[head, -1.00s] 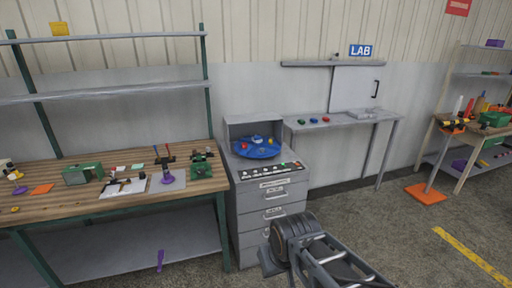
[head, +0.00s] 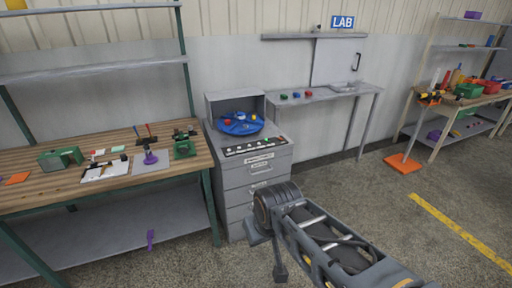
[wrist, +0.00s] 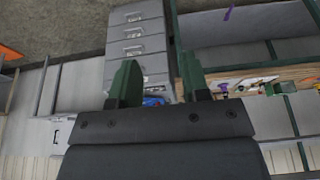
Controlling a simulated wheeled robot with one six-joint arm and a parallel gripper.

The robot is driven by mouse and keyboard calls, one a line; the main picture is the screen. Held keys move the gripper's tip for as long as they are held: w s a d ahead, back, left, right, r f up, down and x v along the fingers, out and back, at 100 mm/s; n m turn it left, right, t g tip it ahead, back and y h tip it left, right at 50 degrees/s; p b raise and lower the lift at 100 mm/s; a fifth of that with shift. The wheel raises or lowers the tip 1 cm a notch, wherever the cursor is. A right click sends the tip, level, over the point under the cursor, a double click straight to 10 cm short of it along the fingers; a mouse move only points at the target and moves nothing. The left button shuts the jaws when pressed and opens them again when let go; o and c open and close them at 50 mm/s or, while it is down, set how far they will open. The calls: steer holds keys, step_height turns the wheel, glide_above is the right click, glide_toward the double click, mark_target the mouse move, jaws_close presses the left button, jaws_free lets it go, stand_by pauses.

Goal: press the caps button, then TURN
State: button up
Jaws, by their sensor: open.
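A row of small buttons lies on a dark strip (head: 256,146) along the front top edge of a grey drawer cabinet (head: 240,195). Their labels are too small to read, so I cannot tell which is caps or TURN. A blue round tray (head: 240,128) with small coloured pieces sits behind the strip, inside a grey hood. My gripper (wrist: 158,75) shows in the wrist view with two green fingers wide apart and nothing between them. It is apart from the cabinet, whose drawers (wrist: 138,45) show beyond the fingers. In the head view my arm stands in front of the cabinet's lower right.
A wooden workbench (head: 60,190) with tools stands left of the cabinet. A grey shelf table (head: 330,95) with coloured pieces is to its right.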

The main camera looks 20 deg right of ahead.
jaws_close()
stand_by(1.6)
